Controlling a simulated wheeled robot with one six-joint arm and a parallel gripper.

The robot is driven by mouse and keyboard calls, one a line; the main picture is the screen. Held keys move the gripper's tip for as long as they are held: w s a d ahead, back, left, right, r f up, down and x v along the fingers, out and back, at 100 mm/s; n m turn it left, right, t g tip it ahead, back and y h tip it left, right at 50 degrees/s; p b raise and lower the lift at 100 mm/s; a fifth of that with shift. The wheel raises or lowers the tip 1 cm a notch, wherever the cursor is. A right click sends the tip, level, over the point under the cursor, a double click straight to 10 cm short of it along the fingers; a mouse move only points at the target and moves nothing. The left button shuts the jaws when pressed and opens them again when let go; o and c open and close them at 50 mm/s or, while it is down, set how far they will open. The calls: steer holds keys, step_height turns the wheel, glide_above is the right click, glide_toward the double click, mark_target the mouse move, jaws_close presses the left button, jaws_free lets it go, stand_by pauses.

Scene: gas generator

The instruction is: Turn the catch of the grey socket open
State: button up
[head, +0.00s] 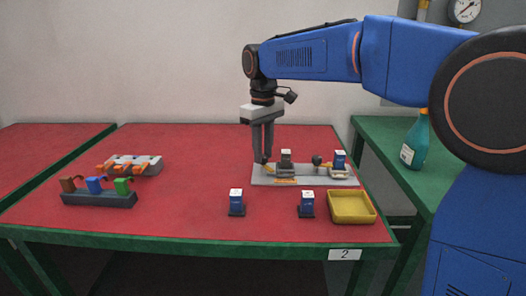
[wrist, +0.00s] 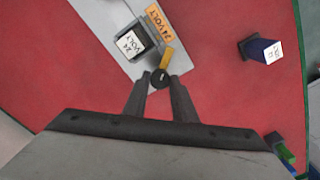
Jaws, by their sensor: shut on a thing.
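A grey plate (head: 258,180) lies on the red table and carries a socket holding a dark block with a white top (head: 286,154). In the wrist view that block (wrist: 130,44) reads "24 VOLT" beside an orange label (wrist: 159,25). The catch is a yellow lever (wrist: 166,54) with a round dark knob (wrist: 159,78), beside the block at the plate's edge. My gripper (head: 264,160) points down at the plate's left end. In the wrist view its fingertips (wrist: 160,80) are shut on the catch's knob, one on each side. The fingers partly hide the knob.
Two blue blocks (head: 237,203) (head: 307,205) and a yellow tray (head: 352,220) are in front. Two racks (head: 98,199) (head: 150,164) stand left. A green bottle (head: 415,143) stands right.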

steer(key=m, duration=0.3)
steer(key=shift+m, duration=2.1)
steer(key=o, duration=1)
steer(key=shift+o, duration=0.2)
steer(key=shift+r, duration=0.15)
step_height(320, 180, up, 17)
